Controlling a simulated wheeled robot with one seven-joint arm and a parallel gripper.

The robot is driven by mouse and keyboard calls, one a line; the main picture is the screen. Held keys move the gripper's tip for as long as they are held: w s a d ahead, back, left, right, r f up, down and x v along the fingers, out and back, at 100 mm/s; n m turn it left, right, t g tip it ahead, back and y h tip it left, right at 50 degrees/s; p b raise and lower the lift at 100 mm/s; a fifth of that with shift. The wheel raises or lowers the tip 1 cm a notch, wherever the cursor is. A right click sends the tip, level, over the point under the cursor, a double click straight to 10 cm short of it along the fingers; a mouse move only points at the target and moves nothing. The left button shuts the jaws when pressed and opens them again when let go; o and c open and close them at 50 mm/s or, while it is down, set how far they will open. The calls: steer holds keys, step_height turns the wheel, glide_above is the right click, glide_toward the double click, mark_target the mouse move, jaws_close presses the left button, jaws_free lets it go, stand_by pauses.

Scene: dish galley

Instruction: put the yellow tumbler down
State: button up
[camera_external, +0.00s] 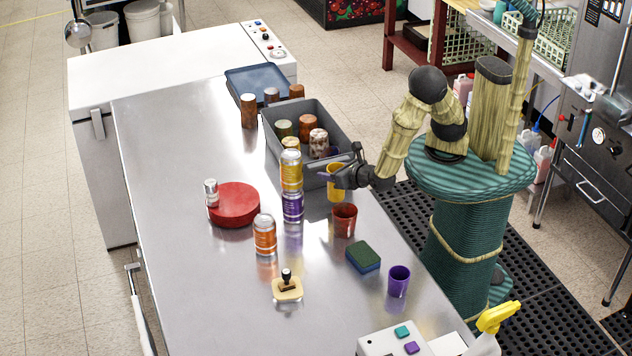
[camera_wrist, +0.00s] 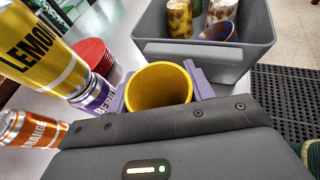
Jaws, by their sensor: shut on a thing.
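The yellow tumbler (camera_external: 335,191) is upright, mouth up, at the near right corner of the grey bin (camera_external: 344,137). My gripper (camera_external: 334,172) is shut on it. In the wrist view the yellow tumbler (camera_wrist: 159,88) sits between the purple finger pads, its mouth facing the camera and looking empty. Its lower part is hidden there. Its base is close to the steel counter (camera_external: 180,150); I cannot tell whether it touches.
A yellow can (camera_external: 291,171) stacked on a purple can (camera_external: 292,208) stands close left. A red tumbler (camera_external: 345,221) is just in front. The bin holds several tumblers. An orange can (camera_external: 264,236), sponge (camera_external: 363,257) and purple tumbler (camera_external: 398,281) stand nearer.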

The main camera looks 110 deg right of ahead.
steer(key=shift+f, duration=2.1)
steer(key=shift+f, duration=0.2)
steer(key=o, duration=1)
steer(key=shift+r, duration=0.2)
